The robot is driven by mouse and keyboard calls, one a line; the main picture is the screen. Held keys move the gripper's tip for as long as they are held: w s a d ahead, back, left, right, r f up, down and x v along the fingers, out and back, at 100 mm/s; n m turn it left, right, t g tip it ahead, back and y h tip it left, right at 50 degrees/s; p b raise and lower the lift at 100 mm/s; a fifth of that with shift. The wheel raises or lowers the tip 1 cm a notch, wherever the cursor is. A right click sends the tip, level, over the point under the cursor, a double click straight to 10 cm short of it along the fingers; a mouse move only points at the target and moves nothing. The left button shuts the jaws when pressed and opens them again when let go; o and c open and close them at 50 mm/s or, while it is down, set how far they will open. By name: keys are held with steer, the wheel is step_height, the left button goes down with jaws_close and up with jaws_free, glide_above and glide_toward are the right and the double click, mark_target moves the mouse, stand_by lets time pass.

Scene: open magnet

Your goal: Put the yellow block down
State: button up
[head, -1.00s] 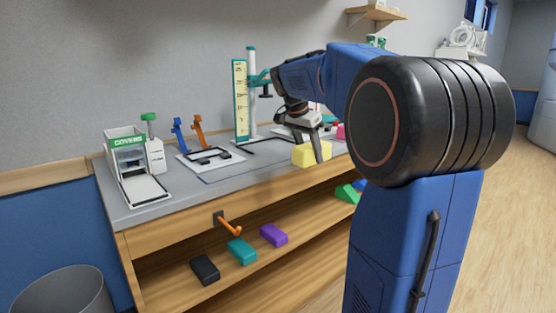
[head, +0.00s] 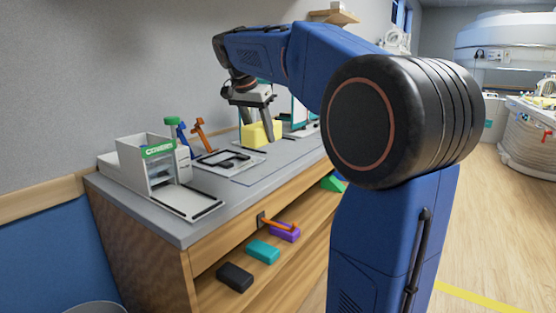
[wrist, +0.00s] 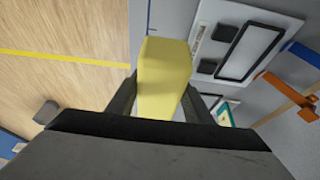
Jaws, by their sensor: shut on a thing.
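A white box with a green label (head: 160,150) stands at the counter's left. A white tray with black parts (head: 228,162) lies left of the block. Orange (head: 198,134) and blue (head: 182,132) stands rise behind. Black (head: 234,277), teal (head: 263,252) and purple (head: 285,233) blocks lie on the shelf below.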

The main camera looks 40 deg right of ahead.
mark_target(250, 127)
steer(key=shift+f, duration=4.7)
steer(key=shift+f, duration=0.1)
steer(key=o, duration=0.7)
steer(key=shift+o, duration=0.2)
steer(key=v, duration=1.2)
